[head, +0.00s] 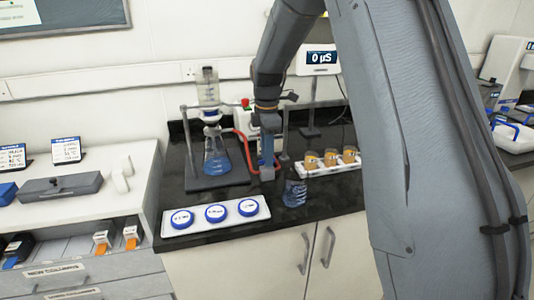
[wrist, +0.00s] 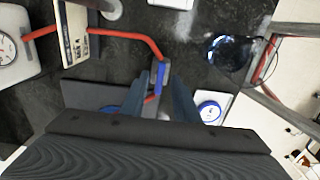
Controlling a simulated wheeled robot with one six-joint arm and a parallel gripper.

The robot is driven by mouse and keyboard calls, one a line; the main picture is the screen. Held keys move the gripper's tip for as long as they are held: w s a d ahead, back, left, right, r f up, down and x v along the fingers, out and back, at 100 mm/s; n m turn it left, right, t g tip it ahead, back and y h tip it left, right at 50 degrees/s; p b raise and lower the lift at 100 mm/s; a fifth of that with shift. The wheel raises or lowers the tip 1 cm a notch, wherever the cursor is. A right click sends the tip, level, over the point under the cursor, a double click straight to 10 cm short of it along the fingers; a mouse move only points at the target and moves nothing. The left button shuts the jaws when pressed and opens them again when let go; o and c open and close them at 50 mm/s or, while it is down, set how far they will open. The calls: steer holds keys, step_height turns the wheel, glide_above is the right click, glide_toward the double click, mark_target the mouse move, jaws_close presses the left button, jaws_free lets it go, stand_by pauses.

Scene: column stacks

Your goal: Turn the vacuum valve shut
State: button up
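The vacuum valve (wrist: 164,70) is a small grey body with a blue lever on the red hose (wrist: 125,35), near the middle of the wrist view. The lever points down the picture, between my fingers. My gripper (wrist: 160,88) is open, with one finger on each side of the lever; I cannot tell whether they touch it. In the head view my gripper (head: 267,172) points down over the black bench, beside the red hose (head: 242,148), and hides most of the valve. The filter flask with blue liquid (head: 216,160) stands to its left.
A white tray with blue-lidded dishes (head: 215,228) lies in front left. A rack of amber-filled cups (head: 311,160) is to the right. A clamp stand (head: 188,150) holds the flask.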

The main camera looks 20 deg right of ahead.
jaws_close()
steer(key=m+p, duration=0.1)
steer(key=m, duration=0.3)
steer(key=m+p, duration=0.1)
steer(key=m, duration=0.2)
steer(key=shift+m, duration=0.3)
steer(key=m, duration=0.5)
steer(key=shift+p, duration=0.35)
steer(key=m, duration=0.5)
steer(key=shift+m, duration=0.3)
